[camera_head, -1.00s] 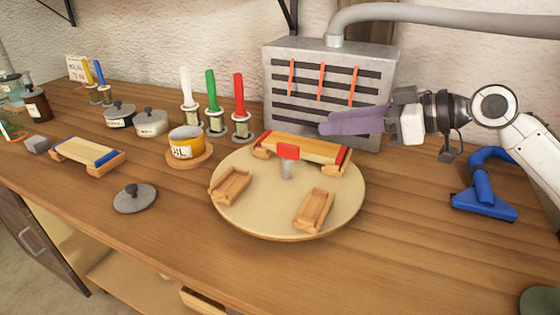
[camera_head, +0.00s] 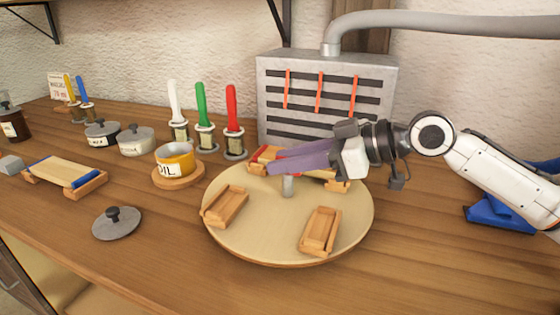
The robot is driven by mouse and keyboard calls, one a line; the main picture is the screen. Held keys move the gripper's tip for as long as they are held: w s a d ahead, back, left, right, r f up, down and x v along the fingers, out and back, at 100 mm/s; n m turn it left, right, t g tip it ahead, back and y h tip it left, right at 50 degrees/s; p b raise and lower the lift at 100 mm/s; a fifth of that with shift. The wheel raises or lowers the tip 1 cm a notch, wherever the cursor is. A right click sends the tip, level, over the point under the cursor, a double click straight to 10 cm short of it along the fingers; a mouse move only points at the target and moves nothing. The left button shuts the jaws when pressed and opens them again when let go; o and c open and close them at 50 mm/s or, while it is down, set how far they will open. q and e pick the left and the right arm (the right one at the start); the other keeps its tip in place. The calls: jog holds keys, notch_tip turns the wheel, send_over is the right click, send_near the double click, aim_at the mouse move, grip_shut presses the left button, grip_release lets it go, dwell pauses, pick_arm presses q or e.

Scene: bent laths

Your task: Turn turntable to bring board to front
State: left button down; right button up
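The round wooden turntable (camera_head: 262,232) lies on the bench in the head view. The board, a pale lath with red ends, sits in a cradle at the turntable's back; its left end (camera_head: 268,154) shows, and my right gripper hides much of its middle. Two empty wooden cradles, one at the left (camera_head: 226,206) and one at the front right (camera_head: 320,231), stand on the turntable. A grey post (camera_head: 288,186) rises near the centre, its top hidden. My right gripper (camera_head: 270,162), with purple fingers, is over the turntable's back; contact and finger gap are unclear. My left gripper is not in view.
A grey slotted box (camera_head: 325,95) stands behind the turntable. A yellow oil pot (camera_head: 174,160), brushes with white, green and red handles, and a loose grey lid (camera_head: 116,223) are to the left. A blue-ended board (camera_head: 62,172) lies in a cradle further left. The front right bench is clear.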

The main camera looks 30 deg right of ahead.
jog(key=shift+c, duration=0.3)
grip_shut()
dwell(1.1)
